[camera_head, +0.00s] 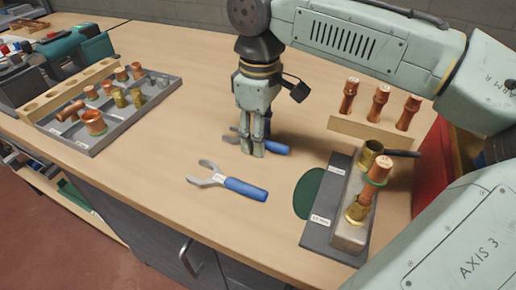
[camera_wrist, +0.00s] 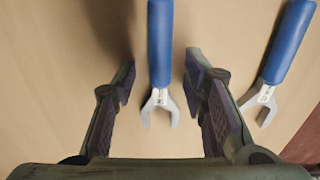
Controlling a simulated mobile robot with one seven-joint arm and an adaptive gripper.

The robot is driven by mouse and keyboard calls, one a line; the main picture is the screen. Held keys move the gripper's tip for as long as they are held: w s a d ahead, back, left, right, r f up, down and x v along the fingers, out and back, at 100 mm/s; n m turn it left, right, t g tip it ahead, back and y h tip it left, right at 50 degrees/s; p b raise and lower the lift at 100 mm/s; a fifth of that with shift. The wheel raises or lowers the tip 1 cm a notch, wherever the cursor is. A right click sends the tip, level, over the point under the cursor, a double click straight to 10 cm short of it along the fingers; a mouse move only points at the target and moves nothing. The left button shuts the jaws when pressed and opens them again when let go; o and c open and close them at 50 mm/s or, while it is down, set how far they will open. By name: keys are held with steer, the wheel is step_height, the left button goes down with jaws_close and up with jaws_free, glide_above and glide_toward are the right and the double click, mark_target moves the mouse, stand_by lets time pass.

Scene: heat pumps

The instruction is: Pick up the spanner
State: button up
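Two spanners with blue handles and grey open jaws lie on the wooden bench. The nearer one (camera_head: 240,187) lies clear of my gripper. The farther spanner (camera_head: 276,149) lies under my gripper (camera_head: 258,148) and is partly hidden by its fingers. My gripper points down and is open. In the wrist view, one spanner (camera_wrist: 160,45) lies between my spread fingers (camera_wrist: 160,82), with a gap on each side. Its handle runs toward the top and its jaw toward the palm. The other spanner (camera_wrist: 288,45) lies outside the right finger.
A grey tray (camera_head: 150,112) of copper and brass fittings stands at left, near a teal power tool (camera_head: 78,48). At right are a wooden rack (camera_head: 365,132) of copper pieces, a dark green disc (camera_head: 309,193) and a fixture block (camera_head: 345,225). Bench between tray and spanners is clear.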

steer(key=shift+c, duration=0.5)
jaws_close()
